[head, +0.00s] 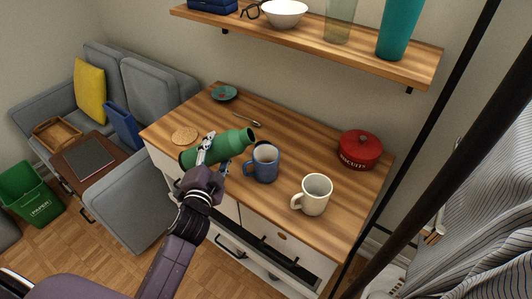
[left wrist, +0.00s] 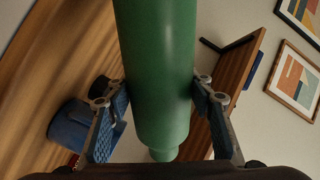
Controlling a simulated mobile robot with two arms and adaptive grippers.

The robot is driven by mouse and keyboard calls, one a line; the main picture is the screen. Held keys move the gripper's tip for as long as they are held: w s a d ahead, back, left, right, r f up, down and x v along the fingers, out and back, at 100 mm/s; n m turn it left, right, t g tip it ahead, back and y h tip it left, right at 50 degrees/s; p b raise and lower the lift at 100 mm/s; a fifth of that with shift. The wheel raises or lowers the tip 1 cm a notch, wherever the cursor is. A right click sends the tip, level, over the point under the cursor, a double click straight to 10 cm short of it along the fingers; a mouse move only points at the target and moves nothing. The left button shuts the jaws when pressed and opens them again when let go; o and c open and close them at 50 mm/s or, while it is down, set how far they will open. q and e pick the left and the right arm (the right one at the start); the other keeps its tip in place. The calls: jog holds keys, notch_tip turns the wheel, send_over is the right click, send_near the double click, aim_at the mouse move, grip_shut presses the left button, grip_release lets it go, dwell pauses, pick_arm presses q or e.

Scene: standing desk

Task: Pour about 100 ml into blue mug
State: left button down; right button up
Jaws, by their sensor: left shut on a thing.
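A green bottle (head: 222,147) is held by my left gripper (head: 207,150) above the wooden counter. The bottle is tilted far over, nearly lying, with its neck pointing right toward the blue mug. The blue mug (head: 264,164) stands upright on the counter just right of and below the bottle's mouth. I see no liquid stream. In the left wrist view the green bottle (left wrist: 156,70) sits between the two finger pads, and the blue mug (left wrist: 72,124) shows at the lower left, partly behind a finger. My right gripper is not in view.
A cream mug (head: 312,194) stands right of the blue mug, near the counter's front. A red biscuit tin (head: 360,149) is at the right. A spoon (head: 248,119), a teal saucer (head: 224,93) and a round coaster (head: 185,135) lie behind and left. A shelf (head: 310,42) hangs above.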

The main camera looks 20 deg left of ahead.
aim_at(221, 146)
pick_arm(q)
jog(key=shift+r, duration=0.3)
jog(key=shift+d+r+p, duration=0.15)
jog(key=shift+r+p, duration=0.05)
jog(key=shift+p, duration=0.1)
jog(key=n, duration=0.1)
jog(key=d+r+n+p, duration=0.1)
jog(key=r+n+p, duration=0.1)
jog(key=shift+w+d+r+n+h, duration=0.25)
jog(key=shift+w+d+n+h, duration=0.05)
jog(key=shift+n, duration=0.1)
jog(key=n, duration=0.1)
jog(key=n+p, duration=0.1)
jog(key=shift+r+n+t, duration=0.25)
jog(key=shift+n+t, duration=0.05)
jog(key=shift+t, duration=0.1)
jog(key=shift+f+n, duration=0.1)
jog(key=shift+n, duration=1.1)
jog(key=shift+w+d+f+n+t, duration=0.1)
jog(key=shift+n+t, duration=0.05)
jog(key=shift+n, duration=0.4)
jog(key=shift+d+f+n+t, duration=0.1)
jog(key=shift+n+t, duration=0.05)
jog(key=shift+n, duration=0.4)
